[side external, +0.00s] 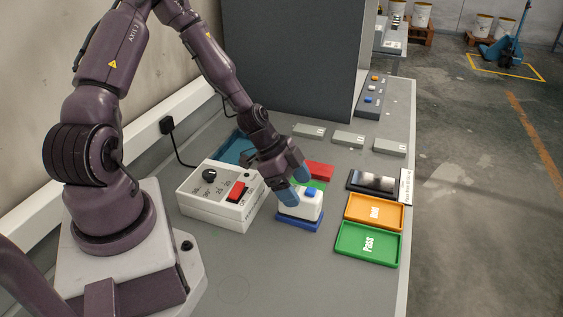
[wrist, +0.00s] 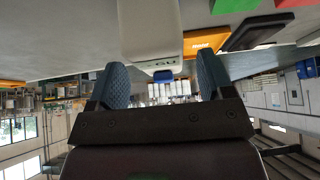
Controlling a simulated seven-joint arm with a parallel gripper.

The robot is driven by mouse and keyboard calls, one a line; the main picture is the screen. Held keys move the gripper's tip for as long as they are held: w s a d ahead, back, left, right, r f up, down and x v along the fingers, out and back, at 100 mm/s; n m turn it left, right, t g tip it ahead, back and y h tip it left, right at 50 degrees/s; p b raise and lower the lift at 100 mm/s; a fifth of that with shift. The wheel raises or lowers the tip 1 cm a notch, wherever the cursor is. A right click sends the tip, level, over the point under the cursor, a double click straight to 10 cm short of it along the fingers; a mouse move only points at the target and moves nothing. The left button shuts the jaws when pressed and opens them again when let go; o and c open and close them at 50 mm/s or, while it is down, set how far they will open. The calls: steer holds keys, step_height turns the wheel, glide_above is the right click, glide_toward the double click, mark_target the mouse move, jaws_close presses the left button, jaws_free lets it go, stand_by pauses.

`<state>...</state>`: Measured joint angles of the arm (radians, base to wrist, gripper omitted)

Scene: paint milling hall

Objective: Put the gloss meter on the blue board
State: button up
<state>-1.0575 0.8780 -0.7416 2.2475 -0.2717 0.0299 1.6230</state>
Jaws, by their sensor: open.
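The gloss meter (side external: 303,206) is a small white box with a blue button on top. It appears to stand upright on the blue board (side external: 299,224), a low slab on the grey bench whose front edge shows beneath it. My gripper (side external: 294,184) is open, with its blue fingertips close to the meter's upper part. In the wrist view, the white meter (wrist: 150,30) shows between and beyond the open fingertips (wrist: 162,64). Whether a finger touches it, I cannot tell. The blue board is not visible in the wrist view.
A white control box (side external: 220,195) with a dial and red switch stands close left. Red (side external: 319,170) and green (side external: 314,184) boards lie behind the meter. An orange tray (side external: 374,212) and a green "Pass" tray (side external: 367,244) lie right. The bench front is clear.

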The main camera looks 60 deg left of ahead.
mark_target(298, 191)
steer(key=v, duration=0.3)
steer(key=shift+s+a+r, duration=0.2)
steer(key=shift+s+r, duration=0.05)
steer(key=s+d+r+n+y, duration=0.1)
steer(key=s+d+r+n, duration=0.1)
steer(key=r, duration=0.6)
steer(key=s+d+r+n+y, duration=0.2)
steer(key=s+r+n, duration=0.2)
steer(key=s+r, duration=0.2)
steer(key=s+d+r+n+t+y, duration=0.1)
steer(key=s+r, duration=0.4)
steer(key=r, duration=0.5)
steer(key=shift+d+r+n+y, duration=0.35)
steer(key=shift+d+n, duration=0.2)
steer(key=shift+n, duration=0.45)
